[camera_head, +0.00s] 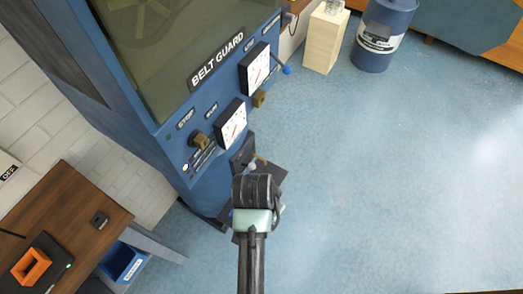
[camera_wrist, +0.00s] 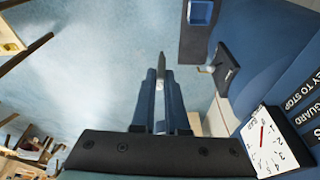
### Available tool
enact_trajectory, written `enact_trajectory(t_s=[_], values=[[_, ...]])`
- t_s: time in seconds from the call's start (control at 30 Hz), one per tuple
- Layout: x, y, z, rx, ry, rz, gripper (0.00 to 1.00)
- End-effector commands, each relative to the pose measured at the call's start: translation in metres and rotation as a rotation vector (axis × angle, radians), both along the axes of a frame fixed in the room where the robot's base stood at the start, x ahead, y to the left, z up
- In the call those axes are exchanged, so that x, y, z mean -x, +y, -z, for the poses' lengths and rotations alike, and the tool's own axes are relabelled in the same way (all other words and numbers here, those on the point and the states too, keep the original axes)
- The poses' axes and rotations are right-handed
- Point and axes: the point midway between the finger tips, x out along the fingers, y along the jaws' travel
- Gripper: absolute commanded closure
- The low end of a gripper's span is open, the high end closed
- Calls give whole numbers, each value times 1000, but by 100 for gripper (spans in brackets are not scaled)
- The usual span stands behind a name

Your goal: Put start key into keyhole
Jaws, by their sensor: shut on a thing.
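My gripper (camera_wrist: 162,88) is shut on a thin grey key (camera_wrist: 161,66), whose narrow tip sticks out past the two blue fingers in the wrist view. In the head view my gripper (camera_head: 256,172) is beside the lower right corner of the blue belt guard machine (camera_head: 170,125), in front of its panel. The key cannot be made out clearly there. The panel carries a brass fitting (camera_head: 201,141) near the STOP label and another (camera_head: 259,99) further up. I cannot tell which opening is the keyhole. The key looks apart from the panel.
White dials (camera_head: 231,124) and a blue-tipped lever (camera_head: 286,70) are on the panel. A dark bracket (camera_wrist: 229,64) juts out near my gripper. A wooden table (camera_head: 75,215) stands lower left, a wooden block (camera_head: 325,38) and blue drum (camera_head: 381,35) at the top. The floor at right is clear.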

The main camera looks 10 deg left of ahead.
Motion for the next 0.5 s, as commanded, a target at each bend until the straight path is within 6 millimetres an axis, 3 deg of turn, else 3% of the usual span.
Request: enact_trajectory(t_s=[0.03,0.3,0.5], values=[[-6,4,-10,-34,61,93,100],[-14,26,-28,-418,392,693,100],[-23,42,-53,-786,494,1029,100]])
